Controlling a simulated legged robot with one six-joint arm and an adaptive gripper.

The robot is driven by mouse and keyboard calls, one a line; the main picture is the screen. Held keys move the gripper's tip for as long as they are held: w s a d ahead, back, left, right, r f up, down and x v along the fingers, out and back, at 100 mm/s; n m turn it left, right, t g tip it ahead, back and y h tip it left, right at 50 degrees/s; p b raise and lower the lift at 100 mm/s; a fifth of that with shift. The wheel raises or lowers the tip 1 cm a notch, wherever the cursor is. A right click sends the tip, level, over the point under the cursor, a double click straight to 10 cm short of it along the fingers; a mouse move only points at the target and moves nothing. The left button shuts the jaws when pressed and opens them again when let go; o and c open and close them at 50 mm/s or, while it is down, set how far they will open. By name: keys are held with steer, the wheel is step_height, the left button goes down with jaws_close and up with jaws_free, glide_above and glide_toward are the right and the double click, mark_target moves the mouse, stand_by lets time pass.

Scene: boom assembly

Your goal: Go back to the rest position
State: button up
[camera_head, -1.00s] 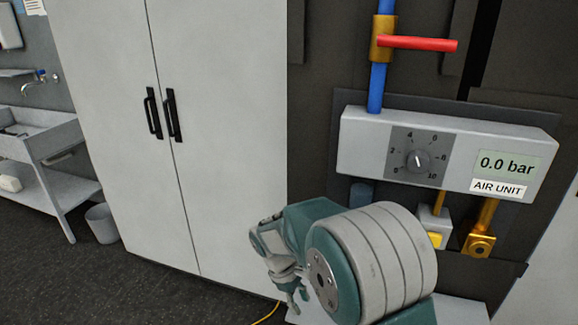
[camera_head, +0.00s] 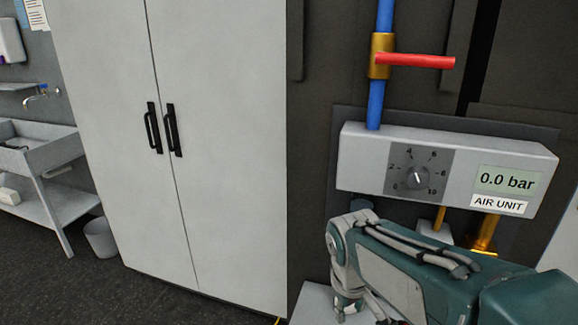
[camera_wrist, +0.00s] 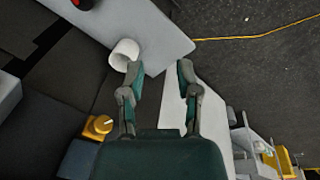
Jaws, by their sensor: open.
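My gripper (camera_wrist: 160,70) shows in the wrist view with its two fingers apart and nothing between them. In the head view my arm reaches in from the lower right, in front of the lower part of the air unit. The air unit (camera_head: 360,160) is a light grey wall box with a dial (camera_head: 416,178) and a display (camera_head: 507,180) reading 0.0 bar. A red valve handle (camera_head: 420,61) sits crosswise on the blue pipe (camera_head: 375,118) above it.
A tall grey cabinet (camera_head: 220,80) with black handles stands left of the air unit. A sink (camera_head: 45,155) and bin (camera_head: 100,238) are at far left. The wrist view shows a white cylinder (camera_wrist: 124,54) near the left finger and a yellow cable (camera_wrist: 245,37) on the floor.

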steer(key=s+d+r+m+t, duration=0.2)
steer(key=s, duration=0.3)
steer(key=s+d+r+m+t+y, duration=0.1)
steer(key=s+d+r+m+t, duration=0.1)
steer(key=s, duration=0.4)
steer(key=shift+s+d+r+m, duration=0.15)
steer(key=shift+d+m, duration=0.05)
steer(key=shift+m, duration=0.5)
stand_by(0.7)
